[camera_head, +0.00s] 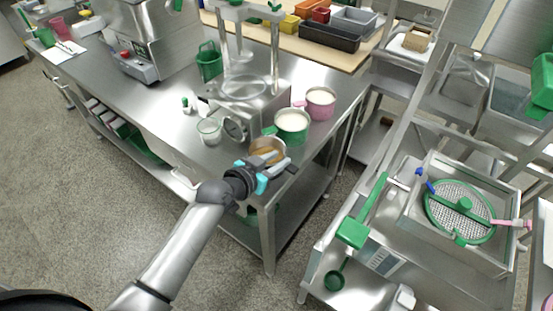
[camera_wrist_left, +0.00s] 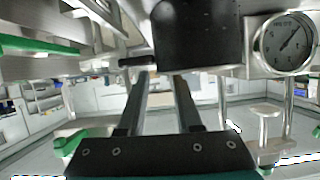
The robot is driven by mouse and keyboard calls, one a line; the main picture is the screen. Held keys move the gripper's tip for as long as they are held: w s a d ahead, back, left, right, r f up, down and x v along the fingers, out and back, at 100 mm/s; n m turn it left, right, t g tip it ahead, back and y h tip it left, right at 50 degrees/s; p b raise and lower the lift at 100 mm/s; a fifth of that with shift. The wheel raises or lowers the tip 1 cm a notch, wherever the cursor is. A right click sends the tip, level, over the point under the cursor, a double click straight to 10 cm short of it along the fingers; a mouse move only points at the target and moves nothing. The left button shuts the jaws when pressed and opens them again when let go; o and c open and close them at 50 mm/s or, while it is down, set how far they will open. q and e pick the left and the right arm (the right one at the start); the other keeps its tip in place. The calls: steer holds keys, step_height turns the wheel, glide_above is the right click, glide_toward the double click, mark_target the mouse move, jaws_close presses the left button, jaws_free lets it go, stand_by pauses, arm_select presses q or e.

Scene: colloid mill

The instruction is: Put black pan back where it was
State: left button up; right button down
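What looks like the black pan (camera_wrist_left: 196,34) shows as a dark, rounded body with a short black stub at the top of the left wrist view. In the head view a small round vessel with brown contents (camera_head: 267,148) sits at the table's front edge, just behind my left gripper (camera_head: 274,167); it is probably the same pan, its side partly hidden. In the left wrist view the two fingers (camera_wrist_left: 164,78) stand apart with background showing between them. The fingertips are close to the dark body; contact cannot be told. My right gripper is out of view.
The mill with its dial gauge (camera_head: 235,128) stands beside the vessel. A steel sink unit with a round sieve (camera_head: 460,210) stands right, across a floor gap.

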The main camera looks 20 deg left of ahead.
arm_select(q)
steer(key=shift+s+r, duration=0.1)
steer(key=shift+r, duration=0.15)
steer(key=p+v, duration=0.2)
steer(key=v, duration=0.9)
steer(key=shift+s+p, duration=0.3)
steer(key=shift+s, duration=0.1)
steer(key=shift+a+r, duration=0.1)
